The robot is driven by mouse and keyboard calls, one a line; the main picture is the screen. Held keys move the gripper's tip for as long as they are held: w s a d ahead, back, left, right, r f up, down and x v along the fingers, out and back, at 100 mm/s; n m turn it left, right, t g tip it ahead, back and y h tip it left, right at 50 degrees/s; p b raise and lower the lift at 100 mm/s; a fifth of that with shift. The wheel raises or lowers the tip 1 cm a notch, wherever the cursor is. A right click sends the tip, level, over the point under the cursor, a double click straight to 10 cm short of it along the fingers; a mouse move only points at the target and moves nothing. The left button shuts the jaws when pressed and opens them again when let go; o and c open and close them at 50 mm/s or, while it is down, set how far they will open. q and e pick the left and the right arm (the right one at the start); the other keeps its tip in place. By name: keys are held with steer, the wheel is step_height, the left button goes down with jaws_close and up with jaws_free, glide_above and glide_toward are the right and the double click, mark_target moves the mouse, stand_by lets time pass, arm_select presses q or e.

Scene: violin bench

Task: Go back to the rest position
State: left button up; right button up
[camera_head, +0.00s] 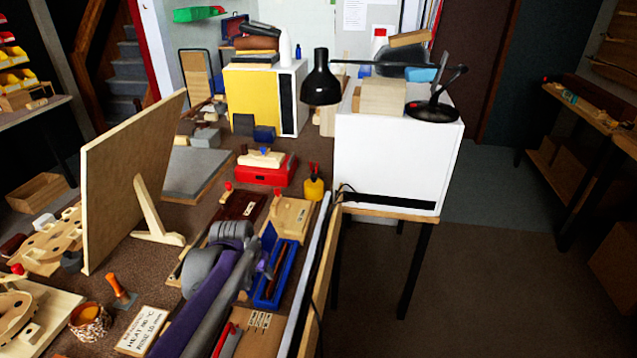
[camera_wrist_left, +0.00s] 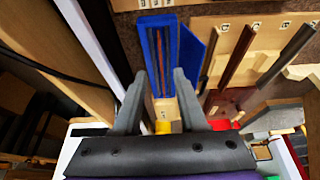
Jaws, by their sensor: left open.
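My left gripper (camera_head: 262,260) reaches over the bench from the bottom of the head view, next to an open blue case. In the left wrist view the two grey fingers of the left gripper (camera_wrist_left: 159,85) are apart, with nothing held between them. The blue case (camera_head: 287,278) holds a dark reddish strip; it also shows in the left wrist view (camera_wrist_left: 145,32), ahead of the fingertips. My own arm hides part of the bench around it. My right gripper is in neither view.
A leaning wooden panel (camera_head: 125,175) stands to the left of my arm. A red box (camera_head: 265,176), a yellow bottle (camera_head: 314,187) and wooden blocks lie beyond.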

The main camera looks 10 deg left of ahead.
arm_select(q)
steer(key=s+d+r+p, duration=0.1)
steer(key=s+d+p, duration=0.2)
steer(key=s, duration=0.8)
steer(key=s+d+r+p, duration=0.2)
steer(key=s+d, duration=0.5)
steer(key=s, duration=0.5)
steer(key=shift+s+d+r+m+t+p, duration=0.2)
steer(key=shift+s+r+m+t+p, duration=0.15)
steer(key=shift+p, duration=0.4)
